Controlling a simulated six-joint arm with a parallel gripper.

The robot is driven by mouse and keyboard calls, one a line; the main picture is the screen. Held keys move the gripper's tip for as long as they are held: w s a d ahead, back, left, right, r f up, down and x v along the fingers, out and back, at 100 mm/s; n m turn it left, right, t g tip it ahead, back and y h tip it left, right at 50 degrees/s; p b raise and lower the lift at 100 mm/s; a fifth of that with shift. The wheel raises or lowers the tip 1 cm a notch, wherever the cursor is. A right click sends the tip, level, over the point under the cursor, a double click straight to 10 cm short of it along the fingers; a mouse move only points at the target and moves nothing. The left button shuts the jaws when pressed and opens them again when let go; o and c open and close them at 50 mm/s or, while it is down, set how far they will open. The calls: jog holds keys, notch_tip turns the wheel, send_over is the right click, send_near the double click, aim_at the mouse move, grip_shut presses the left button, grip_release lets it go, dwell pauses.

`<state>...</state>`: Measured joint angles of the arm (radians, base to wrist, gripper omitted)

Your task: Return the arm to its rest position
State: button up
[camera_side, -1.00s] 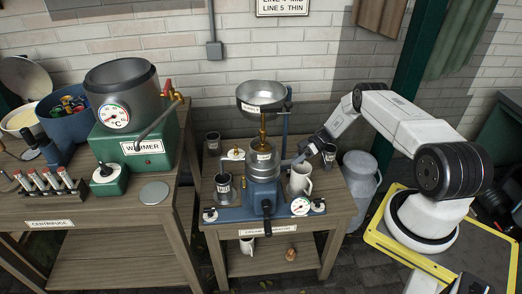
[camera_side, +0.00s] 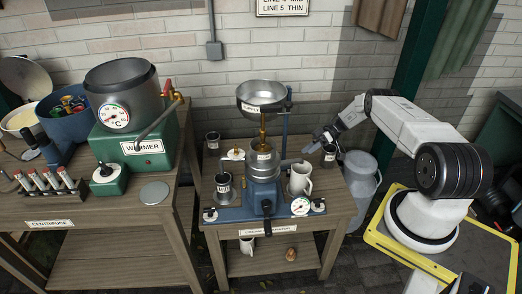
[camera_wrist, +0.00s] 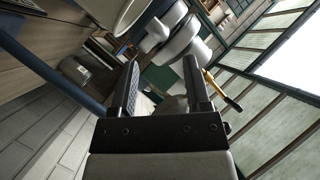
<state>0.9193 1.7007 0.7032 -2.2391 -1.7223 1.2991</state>
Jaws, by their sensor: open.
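My gripper (camera_side: 316,142) is in the air to the right of the cream separator (camera_side: 264,172), above the back right of the small wooden table. In the wrist view its two fingers (camera_wrist: 162,85) stand apart with nothing held between them. My arm reaches from its base at the right, leaning toward the separator. A dark labelled cup (camera_side: 329,153) stands on the table just below and right of the gripper in the side view. A cream mug (camera_side: 300,181) stands in front of the gripper, beside the separator.
A steel bowl (camera_side: 262,97) tops the separator. A blue post (camera_side: 289,112) rises close to my gripper's left. A grey milk can (camera_side: 362,178) stands between the table and my base. A green warmer (camera_side: 135,145) is at the left.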

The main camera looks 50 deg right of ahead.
jog(key=shift+s+d+r, duration=0.1)
jog(key=shift+d, duration=0.15)
